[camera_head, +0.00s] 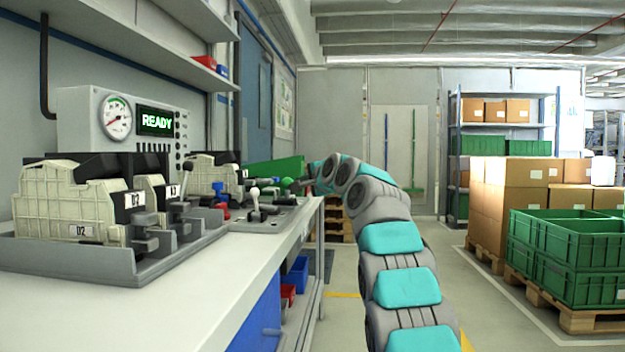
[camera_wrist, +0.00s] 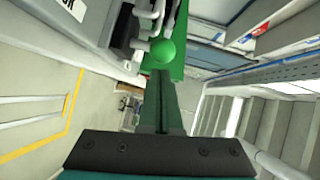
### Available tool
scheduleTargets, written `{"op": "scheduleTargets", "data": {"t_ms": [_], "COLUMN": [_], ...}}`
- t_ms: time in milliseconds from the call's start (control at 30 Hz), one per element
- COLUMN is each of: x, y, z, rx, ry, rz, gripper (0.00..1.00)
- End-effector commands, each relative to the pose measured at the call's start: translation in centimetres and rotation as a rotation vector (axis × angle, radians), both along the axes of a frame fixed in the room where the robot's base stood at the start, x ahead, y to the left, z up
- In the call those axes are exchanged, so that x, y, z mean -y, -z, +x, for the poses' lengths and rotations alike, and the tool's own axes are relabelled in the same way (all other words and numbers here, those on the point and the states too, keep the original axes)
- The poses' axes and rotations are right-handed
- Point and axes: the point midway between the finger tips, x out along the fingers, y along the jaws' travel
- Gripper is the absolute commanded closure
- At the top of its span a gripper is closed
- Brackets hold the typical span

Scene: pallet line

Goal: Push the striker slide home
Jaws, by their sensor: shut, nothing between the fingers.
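A green ball knob (camera_head: 287,183) stands at the far end of the bench, beside a green panel (camera_head: 272,169). In the wrist view the knob (camera_wrist: 162,52) is just beyond my fingertips, with grey metal parts to its left. I cannot tell for sure which part is the striker slide; the knob may belong to it. My gripper (camera_wrist: 164,88) is shut and empty, its fingers pointing at the knob. I cannot tell whether they touch it. In the head view my gripper (camera_head: 304,183) reaches in from the right, small and partly merged with the knob's surroundings.
Cream machine units (camera_head: 75,208) sit in a grey tray on the white bench (camera_head: 150,290). A panel (camera_head: 128,125) above them reads READY. Other levers with white, black and red parts stand near the knob. Green crates (camera_head: 570,240) and cartons stand on pallets at right; the aisle between is clear.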

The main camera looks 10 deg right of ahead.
Motion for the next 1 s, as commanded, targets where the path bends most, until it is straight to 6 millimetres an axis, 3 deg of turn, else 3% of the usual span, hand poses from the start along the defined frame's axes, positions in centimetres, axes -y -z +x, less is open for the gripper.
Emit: {"op": "scheduleTargets", "data": {"t_ms": [533,1000], "x": [-0.9,-5.9], "y": [0.0,-0.2], "z": [0.4,1.9], "rx": [0.000,-0.002], "ry": [-0.002,-0.004], "rz": [0.000,0.001], "gripper": [1.00,1.00]}}
